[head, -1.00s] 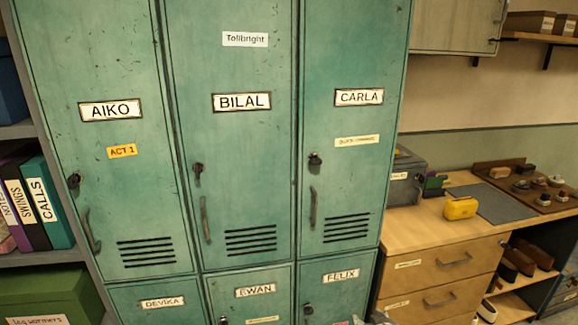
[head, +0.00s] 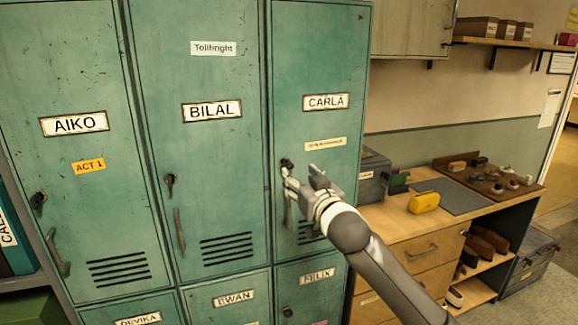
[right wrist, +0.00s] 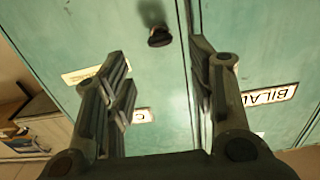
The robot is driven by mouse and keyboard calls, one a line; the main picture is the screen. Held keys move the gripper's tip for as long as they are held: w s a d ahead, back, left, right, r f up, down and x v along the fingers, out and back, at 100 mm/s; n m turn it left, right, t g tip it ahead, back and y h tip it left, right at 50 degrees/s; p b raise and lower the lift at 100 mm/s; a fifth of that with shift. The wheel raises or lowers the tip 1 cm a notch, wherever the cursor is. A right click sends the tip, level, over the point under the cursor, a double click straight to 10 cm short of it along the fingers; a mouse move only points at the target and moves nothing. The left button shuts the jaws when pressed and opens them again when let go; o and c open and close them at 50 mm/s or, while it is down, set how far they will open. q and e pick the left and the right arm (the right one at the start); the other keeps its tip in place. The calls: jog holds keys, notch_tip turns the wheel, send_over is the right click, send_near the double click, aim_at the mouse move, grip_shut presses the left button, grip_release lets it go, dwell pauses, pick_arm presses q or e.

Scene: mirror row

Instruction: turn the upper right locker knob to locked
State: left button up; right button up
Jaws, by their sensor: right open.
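The upper right locker door (head: 318,55) is green and carries the name CARLA. It looks closed. Its small dark knob (head: 286,163) sits near the door's left edge, above the handle. In the head view my right gripper (head: 304,174) is in front of this door, beside the knob and partly over the handle. In the right wrist view the knob (right wrist: 159,37) shows just beyond the fingertips, between the lines of the two open fingers (right wrist: 160,65). The fingers look empty and apart from the knob. The knob's exact turn cannot be made out. My left gripper is not in view.
The BILAL locker (head: 208,60) and AIKO locker (head: 75,65) stand to the left, each with a knob and handle. Lower lockers run below. At right is a wooden desk (head: 400,225) with a yellow case (head: 424,203). A wall cabinet (head: 410,25) hangs above it.

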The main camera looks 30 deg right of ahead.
aim_at(289, 167)
jog(key=shift+p+x, duration=1)
jog(key=shift+x, duration=2.6)
jog(key=shift+a, duration=0.15)
jog(key=c, duration=1)
